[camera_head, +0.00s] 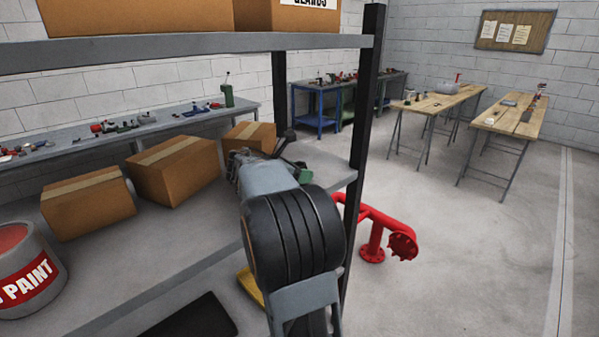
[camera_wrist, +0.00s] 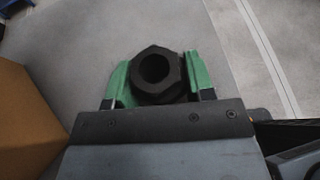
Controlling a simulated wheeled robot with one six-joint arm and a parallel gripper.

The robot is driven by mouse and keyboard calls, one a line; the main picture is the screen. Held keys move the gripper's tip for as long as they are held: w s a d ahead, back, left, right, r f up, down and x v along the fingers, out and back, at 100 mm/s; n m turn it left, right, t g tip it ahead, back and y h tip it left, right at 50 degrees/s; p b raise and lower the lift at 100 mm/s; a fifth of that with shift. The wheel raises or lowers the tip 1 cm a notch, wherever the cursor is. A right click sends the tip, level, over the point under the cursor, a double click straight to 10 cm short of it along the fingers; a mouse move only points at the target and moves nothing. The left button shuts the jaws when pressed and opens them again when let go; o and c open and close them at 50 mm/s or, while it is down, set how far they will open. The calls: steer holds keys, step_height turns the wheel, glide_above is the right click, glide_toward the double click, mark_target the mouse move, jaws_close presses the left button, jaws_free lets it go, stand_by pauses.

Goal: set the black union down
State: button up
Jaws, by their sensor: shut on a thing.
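The black union (camera_wrist: 157,72) is a black hexagonal fitting with a round bore, seen in the wrist view between the two green fingers of my gripper (camera_wrist: 158,84). The fingers press on its left and right sides, and the bore faces the camera. In the head view my arm reaches over the grey shelf, and my gripper (camera_head: 298,170) shows only as a small green part beyond the arm. The union cannot be made out there. Grey surface shows beneath the union in the wrist view; I cannot tell how far below it lies.
Cardboard boxes (camera_head: 175,170) stand on the shelf (camera_head: 160,235) left of my arm, one close to my gripper. A paint can (camera_head: 28,270) stands at the front left. A black shelf post (camera_head: 365,120) rises just right of my gripper. A red pipe (camera_head: 375,235) stands on the floor.

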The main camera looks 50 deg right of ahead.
stand_by(0.3)
steer(key=shift+f, duration=0.2)
steer(key=o, duration=1.2)
steer(key=shift+c, duration=0.2)
steer(key=shift+r, duration=0.3)
steer(key=b+v, duration=0.1)
steer(key=v, duration=1.1)
